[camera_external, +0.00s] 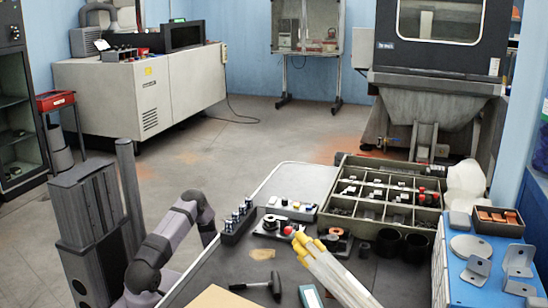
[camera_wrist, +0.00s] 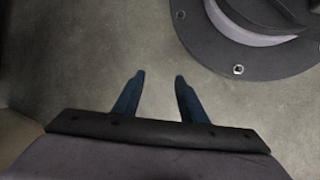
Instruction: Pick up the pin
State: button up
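My gripper (camera_wrist: 158,78) is open in the wrist view, its two dark blue fingers apart with nothing between them. I cannot single out the pin. Several small upright metal pieces (camera_external: 242,209) stand in a row on a dark block (camera_external: 232,237) at the left of the bench, right of my arm. No pin shows in the wrist view.
The dark bench (camera_external: 222,268) holds a hammer-like tool (camera_external: 276,286), yellow-tipped tubes (camera_external: 335,272), a compartment tray (camera_external: 369,229) and black cups (camera_external: 416,246). A blue-topped stand (camera_external: 480,293) is at the right. A round bolted dark plate (camera_wrist: 232,60) shows upper right in the wrist view.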

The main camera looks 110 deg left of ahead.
jog(key=w+d+r+m+h+p, duration=0.1)
jog(key=w+d+r+m+p, duration=0.1)
jog(key=r+p, duration=1.45)
jog(key=w+d+r+m+g+p, duration=0.15)
jog(key=r+p, duration=0.95)
jog(key=r, duration=1.1)
jog(key=w+d+r+m+t+h+p, duration=0.1)
jog(key=d+r+m+p, duration=0.2)
jog(key=r+p, duration=1.35)
jog(key=g+y+b, duration=0.3)
jog(key=y, duration=0.2)
send_near(243, 215)
jog(key=shift+s+a+f, duration=0.15)
jog(key=shift+s+a, duration=0.35)
jog(key=shift+s, duration=0.1)
jog(key=shift+w+d+r+y, duration=0.15)
jog(key=shift+w+r+y, duration=0.25)
jog(key=shift+w, duration=0.1)
jog(key=shift+s+f+p, duration=0.1)
jog(key=shift+f+p, duration=0.15)
jog(key=shift+f, duration=1.6)
jog(key=shift+s+f+p, duration=0.15)
jog(key=shift+f+p, duration=0.1)
jog(key=shift+f, duration=1.65)
grip_shut()
